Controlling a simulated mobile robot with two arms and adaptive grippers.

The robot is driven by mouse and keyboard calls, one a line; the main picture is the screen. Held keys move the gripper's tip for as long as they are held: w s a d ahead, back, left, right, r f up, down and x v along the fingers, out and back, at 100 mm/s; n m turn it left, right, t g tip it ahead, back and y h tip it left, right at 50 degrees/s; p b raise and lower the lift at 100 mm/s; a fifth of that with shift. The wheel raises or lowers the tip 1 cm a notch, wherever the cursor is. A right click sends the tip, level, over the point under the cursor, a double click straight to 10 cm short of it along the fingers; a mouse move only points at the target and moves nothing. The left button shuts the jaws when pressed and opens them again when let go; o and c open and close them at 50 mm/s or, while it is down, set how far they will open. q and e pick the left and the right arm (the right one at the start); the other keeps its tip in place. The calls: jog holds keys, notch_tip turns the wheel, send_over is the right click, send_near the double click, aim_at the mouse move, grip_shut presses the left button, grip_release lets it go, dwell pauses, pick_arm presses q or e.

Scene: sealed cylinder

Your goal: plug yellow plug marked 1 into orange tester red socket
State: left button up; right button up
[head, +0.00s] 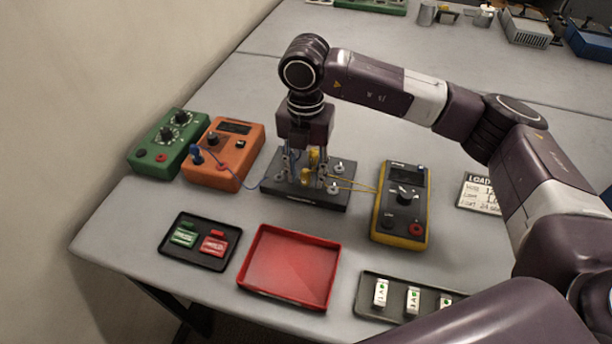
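The orange tester (237,142) lies at the left of the table. A blue plug (197,155) stands in its left side, with a blue lead running to the right. Its red socket (221,168) looks uncovered at the front. Yellow plugs (313,157) stand at a black stand (292,194), with yellow leads running right; I cannot read a number on them. My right gripper (306,163) points down over the stand, its fingers around or close beside the upper yellow plug. Whether they grip it is unclear. My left gripper is not in view.
A green device (158,141) adjoins the tester on its left. A yellow-black multimeter (402,210) stands right of the stand. In front are a black tray with tags (181,258), an empty red tray (288,268) and a tray of white blocks (368,298).

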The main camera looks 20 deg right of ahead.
aim_at(306, 170)
dwell(0.6)
jog(key=shift+c, duration=0.5)
grip_shut()
jog(key=shift+r, duration=0.2)
jog(key=shift+r+p, duration=1.35)
jog(key=shift+r, duration=1.5)
